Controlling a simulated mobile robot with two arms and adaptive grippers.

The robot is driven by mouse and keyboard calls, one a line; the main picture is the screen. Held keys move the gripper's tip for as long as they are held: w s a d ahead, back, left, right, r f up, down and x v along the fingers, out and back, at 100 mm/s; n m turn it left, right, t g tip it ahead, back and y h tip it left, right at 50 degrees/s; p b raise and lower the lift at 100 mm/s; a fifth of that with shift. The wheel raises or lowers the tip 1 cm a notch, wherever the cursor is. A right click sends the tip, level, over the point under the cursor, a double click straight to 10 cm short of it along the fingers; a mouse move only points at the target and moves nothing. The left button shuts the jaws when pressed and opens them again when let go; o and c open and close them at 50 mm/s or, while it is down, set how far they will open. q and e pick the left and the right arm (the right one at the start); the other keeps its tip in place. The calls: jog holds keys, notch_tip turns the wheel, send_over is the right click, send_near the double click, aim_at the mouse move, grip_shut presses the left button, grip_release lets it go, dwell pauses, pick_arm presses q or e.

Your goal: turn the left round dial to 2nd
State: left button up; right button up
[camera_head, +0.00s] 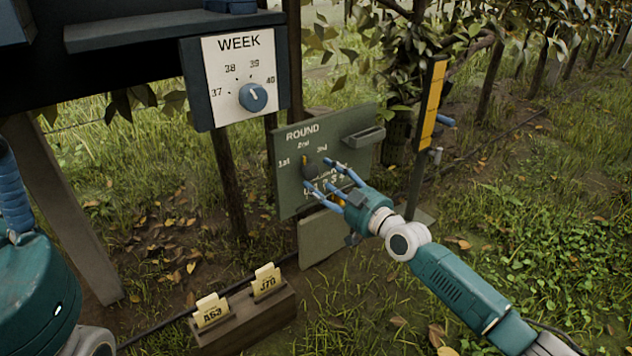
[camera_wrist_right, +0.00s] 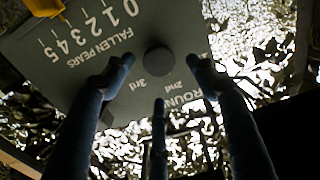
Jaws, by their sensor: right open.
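The round dial (camera_head: 309,170) is a dark knob on the green ROUND board (camera_head: 358,122), below the labels 1st, 2nd and 3rd. A small orange mark shows at its upper edge; its exact setting is too small to tell. In the right wrist view the dial (camera_wrist_right: 158,61) is a dark disc, with the lettering upside down. My right gripper (camera_head: 328,178) is open in front of the dial. Its fingers (camera_wrist_right: 160,85) spread to both sides and below it; contact cannot be told. Part of my left gripper (camera_head: 12,190) shows at the left edge; its fingertips are unclear.
A white WEEK panel (camera_head: 217,62) with a blue dial (camera_head: 253,97) hangs at upper left. A yellow slider (camera_wrist_right: 45,6) sits by the FALLEN PEARS scale. A post with an orange plate (camera_head: 432,100) stands to the right. A wooden block (camera_head: 245,322) holds two tags below.

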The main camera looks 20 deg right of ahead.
aim_at(312, 171)
jog(key=shift+b+x, duration=0.65)
jog(key=shift+x, duration=1.35)
jog(key=c, duration=1.1)
